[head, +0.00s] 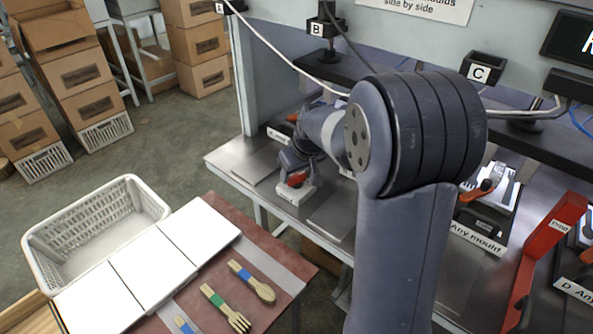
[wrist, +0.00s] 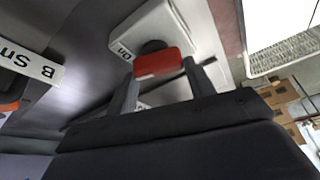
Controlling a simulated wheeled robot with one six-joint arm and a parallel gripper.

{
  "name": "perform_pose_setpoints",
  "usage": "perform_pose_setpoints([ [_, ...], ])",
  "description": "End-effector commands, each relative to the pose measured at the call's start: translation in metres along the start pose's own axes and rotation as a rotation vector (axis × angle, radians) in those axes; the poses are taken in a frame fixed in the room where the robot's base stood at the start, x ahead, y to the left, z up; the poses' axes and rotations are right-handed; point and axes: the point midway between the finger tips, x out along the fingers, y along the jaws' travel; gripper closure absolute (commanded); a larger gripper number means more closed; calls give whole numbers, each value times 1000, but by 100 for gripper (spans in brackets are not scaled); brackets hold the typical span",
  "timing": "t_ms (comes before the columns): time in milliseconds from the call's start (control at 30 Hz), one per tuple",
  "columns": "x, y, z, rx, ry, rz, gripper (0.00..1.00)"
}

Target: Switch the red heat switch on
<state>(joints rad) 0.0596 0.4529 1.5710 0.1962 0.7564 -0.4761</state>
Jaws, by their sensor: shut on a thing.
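The red heat switch (wrist: 158,63) is a red handle on a white box (wrist: 160,28) with an "On" label, seen in the wrist view. In the head view the red handle (head: 298,178) shows above the white box (head: 297,193) at the bench's front edge. My gripper (wrist: 161,72) has one finger on each side of the red handle and is shut on it. Another label beside the switch is partly hidden by the fingers. The head view shows my gripper (head: 294,172) low over the box, partly hidden by my wrist.
The steel bench (head: 245,162) carries moulds with orange handles, one (head: 478,190) to the right of my arm. A red frame (head: 540,265) stands further right.

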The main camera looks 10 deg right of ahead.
Motion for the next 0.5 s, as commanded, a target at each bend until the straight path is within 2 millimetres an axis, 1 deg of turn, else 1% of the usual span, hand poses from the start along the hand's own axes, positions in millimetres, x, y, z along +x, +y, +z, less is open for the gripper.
perform_pose_setpoints([
  [200,-1,0,-1,111,1,47,72],
  [500,-1,0,-1,184,1,76,72],
])
